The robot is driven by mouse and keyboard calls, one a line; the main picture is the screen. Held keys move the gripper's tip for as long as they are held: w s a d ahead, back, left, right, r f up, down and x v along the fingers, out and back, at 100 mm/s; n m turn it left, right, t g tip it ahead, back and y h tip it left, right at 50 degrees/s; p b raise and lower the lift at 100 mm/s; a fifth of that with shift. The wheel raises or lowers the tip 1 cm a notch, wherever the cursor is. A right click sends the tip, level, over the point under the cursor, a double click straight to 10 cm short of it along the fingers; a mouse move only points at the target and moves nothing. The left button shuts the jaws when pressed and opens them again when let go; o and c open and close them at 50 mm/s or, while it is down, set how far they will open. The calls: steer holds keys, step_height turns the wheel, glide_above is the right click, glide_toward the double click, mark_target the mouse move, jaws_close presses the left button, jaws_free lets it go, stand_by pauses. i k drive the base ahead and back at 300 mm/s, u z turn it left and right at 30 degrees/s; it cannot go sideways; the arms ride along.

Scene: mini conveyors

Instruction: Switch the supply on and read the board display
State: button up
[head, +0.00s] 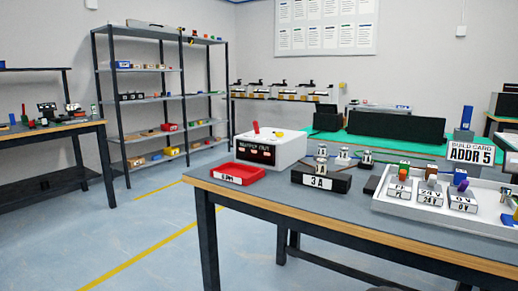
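The supply, a white box (282,148), stands at the back of the near table. Its black front panel (254,151) bears white lettering that seems to read "SUPPLY OUT". A red lever (256,128) stands up, slightly tilted, on its top, and a yellow part (279,133) lies beside it. I cannot tell from the lever whether the supply is on. No lit board display can be made out. A white tray (422,209) at right holds several labelled parts, some marked 24 V and 0 V. My gripper is not in view.
A red tray (237,174) sits at the table's left corner. A black block (321,181) marked "3 A" is right of it. A card (470,153) reads "BUILD CARD ADDR 5". Shelves (159,101) and another table (50,130) stand at left. The floor between is clear.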

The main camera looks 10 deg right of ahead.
mark_target(255, 124)
steer(key=u, duration=1.7)
steer(key=k, duration=0.9)
steer(key=z, duration=1.2)
steer(key=i, duration=0.5)
steer(key=z, duration=0.05)
